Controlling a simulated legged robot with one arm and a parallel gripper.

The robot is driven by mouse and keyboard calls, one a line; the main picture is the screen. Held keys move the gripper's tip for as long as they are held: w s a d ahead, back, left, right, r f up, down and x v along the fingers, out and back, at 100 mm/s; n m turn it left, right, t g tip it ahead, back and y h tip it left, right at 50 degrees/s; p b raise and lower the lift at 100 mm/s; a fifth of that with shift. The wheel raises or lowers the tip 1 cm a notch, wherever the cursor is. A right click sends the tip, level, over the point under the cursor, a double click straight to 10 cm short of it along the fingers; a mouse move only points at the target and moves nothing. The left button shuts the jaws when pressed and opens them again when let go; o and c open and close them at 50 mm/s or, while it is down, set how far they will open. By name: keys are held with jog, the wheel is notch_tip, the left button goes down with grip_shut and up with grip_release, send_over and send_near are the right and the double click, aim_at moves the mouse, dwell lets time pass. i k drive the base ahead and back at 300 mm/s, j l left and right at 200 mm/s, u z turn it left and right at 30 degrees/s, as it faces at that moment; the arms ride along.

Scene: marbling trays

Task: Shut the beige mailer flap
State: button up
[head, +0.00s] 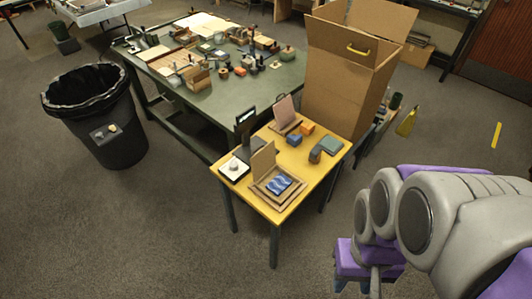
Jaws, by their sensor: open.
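A beige mailer (282,196) lies near the front of the small yellow table, with a blue wave-patterned piece inside. Its tan flap (263,160) stands up at the back left side, so the mailer is open. What seems to be my gripper (360,284) is at the lower edge, right of the table and apart from the mailer. It is open, with no object visible in it, and its tips are cut off by the picture edge.
On the yellow table (272,209) are a pinkish upright panel (285,110), a white device (234,169), a dark stand (245,124), and small blue, orange and grey-green blocks. A large cardboard box (340,85) stands behind, a black bin (108,130) left. Floor in front is clear.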

aim_at(261, 162)
jog(key=z, duration=1.4)
jog(key=j+z, duration=0.1)
jog(key=j, duration=0.4)
jog(key=k+j, duration=0.15)
jog(key=j, duration=0.4)
jog(key=k+j+z, duration=0.15)
jog(key=j, duration=0.35)
jog(key=j+z, duration=0.1)
jog(key=j, duration=0.4)
jog(key=k+j, duration=0.1)
jog(key=j, duration=0.3)
jog(key=k+j, duration=0.1)
jog(key=j, duration=0.65)
jog(key=k+j, duration=0.15)
jog(key=j, duration=0.2)
jog(key=k+j+u, duration=0.45)
jog(key=i+j, duration=0.1)
